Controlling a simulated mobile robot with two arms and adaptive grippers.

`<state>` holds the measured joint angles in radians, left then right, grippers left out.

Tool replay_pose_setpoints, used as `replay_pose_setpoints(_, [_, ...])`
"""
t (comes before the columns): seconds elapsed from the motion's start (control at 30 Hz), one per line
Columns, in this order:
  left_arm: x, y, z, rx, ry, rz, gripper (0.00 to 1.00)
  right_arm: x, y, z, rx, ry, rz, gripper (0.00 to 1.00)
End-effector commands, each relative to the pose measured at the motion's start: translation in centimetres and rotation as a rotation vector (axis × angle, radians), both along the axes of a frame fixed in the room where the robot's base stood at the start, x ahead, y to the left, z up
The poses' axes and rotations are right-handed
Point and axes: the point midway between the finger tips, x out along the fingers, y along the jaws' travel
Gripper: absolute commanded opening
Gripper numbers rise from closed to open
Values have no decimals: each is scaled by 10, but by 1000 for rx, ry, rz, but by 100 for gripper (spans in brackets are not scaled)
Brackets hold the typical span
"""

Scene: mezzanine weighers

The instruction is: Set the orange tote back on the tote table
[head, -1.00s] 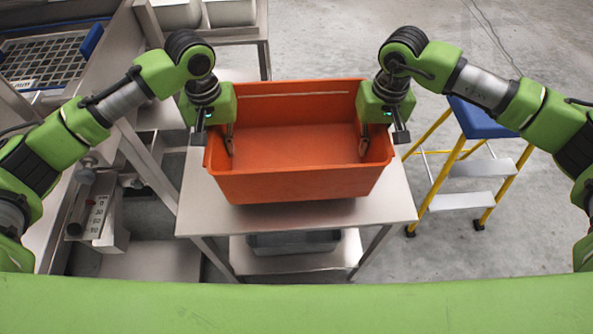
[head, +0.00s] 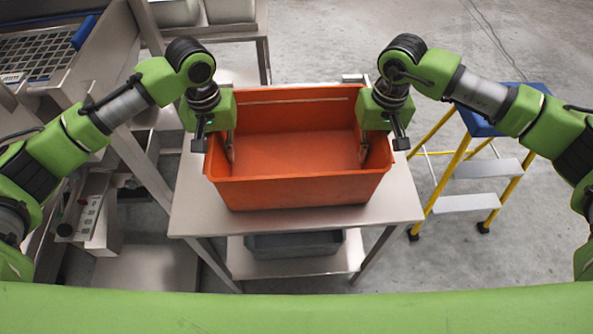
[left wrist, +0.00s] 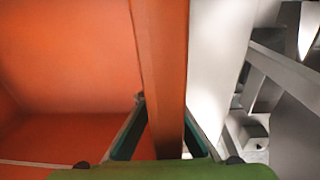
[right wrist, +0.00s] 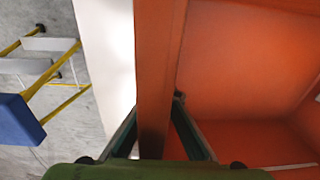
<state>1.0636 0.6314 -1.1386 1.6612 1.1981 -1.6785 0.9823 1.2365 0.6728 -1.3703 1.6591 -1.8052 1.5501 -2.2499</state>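The orange tote (head: 300,192) is upright and empty over the steel tote table (head: 395,205). Whether its base touches the top or hangs just above it, I cannot tell. My left gripper (head: 230,150) is shut on the tote's left side wall, and my right gripper (head: 363,150) on its right side wall. In the left wrist view the fingers (left wrist: 160,135) straddle the orange rim (left wrist: 162,60). In the right wrist view the fingers (right wrist: 158,135) straddle the opposite rim (right wrist: 155,60). The fingertips are partly hidden by the walls.
A grey bin (head: 295,244) sits on the table's lower shelf. A yellow step ladder with a blue top (head: 480,122) stands close at the right. Steel weigher frames and a control box (head: 92,215) stand at the left. Bare tabletop shows in front of the tote.

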Motion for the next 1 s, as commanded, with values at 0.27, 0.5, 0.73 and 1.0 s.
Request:
replay_pose_setpoints(0.27, [0,1,-7,2,0,1,21,0,-1,-6,-2,0,-1,21])
replay_pose_setpoints(0.5, [0,0,-6,1,0,0,21,0,0,-6,-1,0,0,21])
replay_pose_setpoints(0.73, [1,1,17,-1,-3,0,21,0,0,-6,0,0,0,21])
replay_pose_setpoints(1.0, [1,3,75,-1,-3,1,21,0,0,-6,0,0,0,21])
